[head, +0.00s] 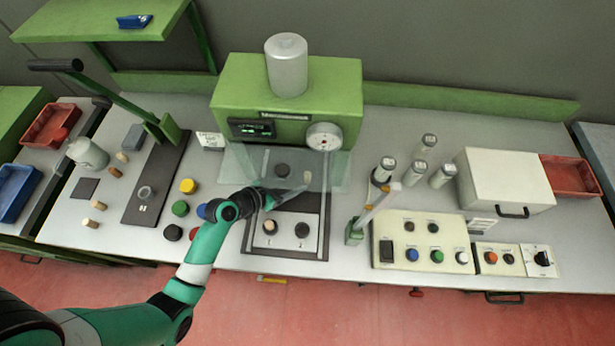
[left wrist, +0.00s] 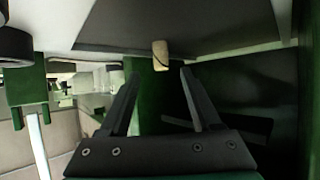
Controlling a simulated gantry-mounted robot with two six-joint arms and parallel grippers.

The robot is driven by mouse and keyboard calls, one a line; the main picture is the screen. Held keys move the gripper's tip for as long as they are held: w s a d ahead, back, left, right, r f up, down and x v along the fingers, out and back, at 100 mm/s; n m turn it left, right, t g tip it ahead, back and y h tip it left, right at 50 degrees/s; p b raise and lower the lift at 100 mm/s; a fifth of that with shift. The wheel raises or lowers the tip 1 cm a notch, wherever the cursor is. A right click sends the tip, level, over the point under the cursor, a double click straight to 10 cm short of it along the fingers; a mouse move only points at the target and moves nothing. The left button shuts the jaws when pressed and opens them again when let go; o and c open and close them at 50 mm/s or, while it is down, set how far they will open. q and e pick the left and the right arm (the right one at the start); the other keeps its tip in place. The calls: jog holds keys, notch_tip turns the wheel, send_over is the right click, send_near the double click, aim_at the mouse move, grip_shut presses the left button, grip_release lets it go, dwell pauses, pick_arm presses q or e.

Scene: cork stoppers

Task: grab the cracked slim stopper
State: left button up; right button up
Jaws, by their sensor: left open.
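A slim, pale tan stopper with a dark slanting crack line (left wrist: 161,54) is in the left wrist view, just past my fingertips and centred between them. In the head view a pale stopper (head: 307,177) sits inside the green press, behind its clear guard, just beyond my left gripper (head: 285,193). My left gripper is open, with its two dark fingers spread apart in the left wrist view (left wrist: 160,78). Nothing is between the fingers, and they do not appear to touch the stopper. My right gripper is not in view.
The clear guard (head: 242,165) and the green press body (head: 345,85) stand close around my left gripper. Other tan stoppers (head: 98,205) lie at the left of the table. A small post stand (head: 355,236) and a button panel (head: 425,262) are to the right.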

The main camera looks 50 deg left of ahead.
pick_arm(q)
jog(key=b+x, duration=0.1)
jog(key=x, duration=0.4)
jog(key=shift+w+a+f, duration=0.1)
jog(key=shift+w, duration=0.05)
grip_shut()
